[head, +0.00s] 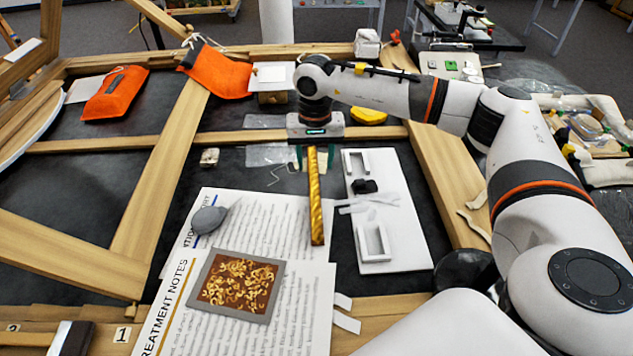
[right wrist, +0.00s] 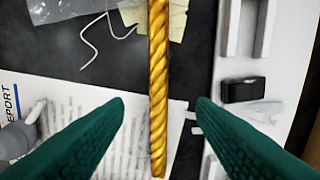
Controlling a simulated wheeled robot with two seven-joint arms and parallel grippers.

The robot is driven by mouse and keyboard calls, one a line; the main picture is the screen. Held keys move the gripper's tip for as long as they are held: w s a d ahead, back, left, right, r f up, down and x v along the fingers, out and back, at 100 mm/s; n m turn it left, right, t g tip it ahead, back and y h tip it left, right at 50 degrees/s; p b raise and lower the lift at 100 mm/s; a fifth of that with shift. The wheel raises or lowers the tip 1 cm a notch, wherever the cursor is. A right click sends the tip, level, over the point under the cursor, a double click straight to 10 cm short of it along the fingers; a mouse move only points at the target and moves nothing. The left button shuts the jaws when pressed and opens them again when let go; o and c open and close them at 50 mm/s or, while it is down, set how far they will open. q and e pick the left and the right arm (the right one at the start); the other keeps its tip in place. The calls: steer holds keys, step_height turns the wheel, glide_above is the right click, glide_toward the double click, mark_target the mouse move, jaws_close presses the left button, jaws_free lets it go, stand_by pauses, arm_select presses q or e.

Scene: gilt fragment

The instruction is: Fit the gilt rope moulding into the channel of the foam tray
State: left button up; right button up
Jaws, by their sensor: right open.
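The gilt rope moulding (head: 316,205) is a thin twisted gold rod, lengthwise in the head view beside the printed sheets. In the right wrist view the moulding (right wrist: 158,60) runs between my fingers. My right gripper (head: 314,160) is open at its far end, with green fingers apart on either side; in the wrist view the gripper (right wrist: 161,102) shows gaps on both sides. I cannot tell whether the moulding touches the surface below. The white foam tray (head: 405,240), with two raised, hollowed blocks, lies to the right; it also shows in the wrist view (right wrist: 228,62). My left gripper is not in view.
A black block (head: 365,186) and pale strips lie across the tray's middle. Printed sheets (head: 215,218) bear a grey-bordered ornament panel (head: 278,288) and a grey rounded object (head: 208,220). Wooden frame bars surround the dark surface. Orange pouches (head: 115,92) lie at the back left.

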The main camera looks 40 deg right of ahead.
mark_target(315, 185)
step_height(315, 185, down, 2)
steer(key=shift+f, duration=0.1)
step_height(315, 185, down, 5)
steer(key=shift+a+r+p, duration=0.1)
steer(key=shift+a+p, duration=0.05)
steer(key=shift+p, duration=0.9)
steer(key=shift+f, duration=0.5)
steer(key=shift+c, duration=1.4)
steer(key=c, duration=0.8)
